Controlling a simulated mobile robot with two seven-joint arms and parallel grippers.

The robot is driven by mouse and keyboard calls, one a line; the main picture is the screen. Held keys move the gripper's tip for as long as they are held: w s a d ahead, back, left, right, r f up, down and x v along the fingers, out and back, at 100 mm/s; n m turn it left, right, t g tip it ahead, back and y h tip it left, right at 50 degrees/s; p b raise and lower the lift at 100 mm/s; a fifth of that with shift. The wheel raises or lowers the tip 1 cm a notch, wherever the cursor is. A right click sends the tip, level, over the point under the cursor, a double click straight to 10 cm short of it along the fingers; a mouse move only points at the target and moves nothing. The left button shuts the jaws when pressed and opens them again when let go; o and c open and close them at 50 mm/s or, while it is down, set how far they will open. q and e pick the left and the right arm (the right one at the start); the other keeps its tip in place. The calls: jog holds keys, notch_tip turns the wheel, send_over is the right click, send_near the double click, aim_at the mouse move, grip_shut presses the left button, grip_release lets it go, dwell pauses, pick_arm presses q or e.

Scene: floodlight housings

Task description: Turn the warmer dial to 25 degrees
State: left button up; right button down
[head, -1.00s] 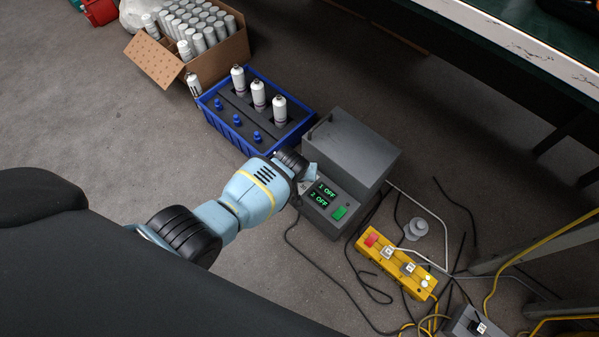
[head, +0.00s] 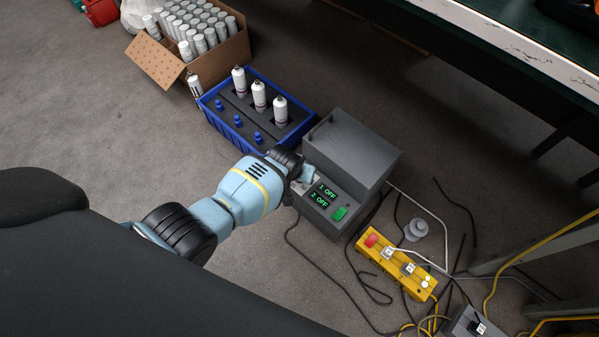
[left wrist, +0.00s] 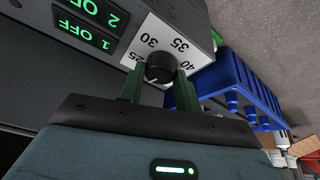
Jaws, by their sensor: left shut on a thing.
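The warmer (head: 350,150) is a grey box with a sloped front panel and a display (head: 323,195) reading "1 OFF" and "2 OFF" in green. The black round dial (left wrist: 160,68) shows in the left wrist view, on a white scale plate (left wrist: 172,42) marked 25, 30, 35 and 40. My left gripper (left wrist: 162,78) is shut on the dial, one dark green finger on each side. The dial's pointer cannot be made out. In the head view my left gripper (head: 304,178) covers the dial at the panel's left end. My right gripper is not in view.
A green switch (head: 340,213) sits on the panel beside the display. A blue crate (head: 238,130) with white bottles stands close behind the gripper. A yellow control box (head: 398,262) and loose cables lie to the right. An open carton (head: 160,65) of cans is at the back left.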

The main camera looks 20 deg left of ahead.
pick_arm(q)
jog(key=shift+m+h, duration=0.4)
jog(key=shift+m, duration=0.5)
jog(key=shift+a+m+h+b, duration=0.1)
jog(key=shift+m+h+b, duration=0.2)
jog(key=shift+m, duration=0.7)
jog(key=m+g+h+b, duration=0.1)
jog(key=m+b, duration=0.1)
jog(key=m, duration=0.2)
jog(key=shift+w+f, duration=0.1)
jog(key=shift+m+g+h+b, duration=0.4)
jog(key=shift+m+b, duration=0.05)
jog(key=shift+m, duration=0.35)
jog(key=o, duration=1)
jog(key=shift+c, duration=0.2)
jog(key=shift+r, duration=0.2)
